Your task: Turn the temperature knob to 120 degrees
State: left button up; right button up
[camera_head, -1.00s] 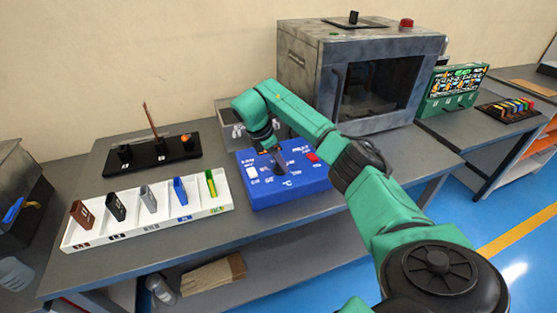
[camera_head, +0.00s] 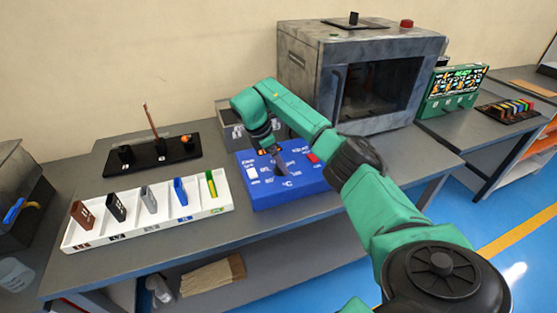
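The blue control box (camera_head: 300,188) stands on the grey bench, with white markings, a degree sign on its front edge, a white switch (camera_head: 252,173) at left and a red button (camera_head: 312,158) at right. A dark knob (camera_head: 281,169) stands up in the middle of its top. My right gripper (camera_head: 274,152) points down at the knob, its fingertips at or very near it. The fingers are small and partly hidden, so I cannot tell whether they grip the knob. The knob's exact setting is too small to read. My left gripper is out of view.
A white tray (camera_head: 150,232) with several coloured pieces lies left of the box. A black base (camera_head: 153,158) with an upright rod stands behind it. A large grey oven (camera_head: 300,65) stands behind my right arm. Bare bench lies in front of the box.

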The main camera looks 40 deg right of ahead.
aim_at(275, 169)
jog(key=b+v, duration=0.1)
jog(key=v, duration=0.2)
jog(key=p+v, duration=0.4)
jog(key=v, duration=0.7)
jog(key=shift+r, duration=0.2)
jog(key=shift+w+a, duration=0.1)
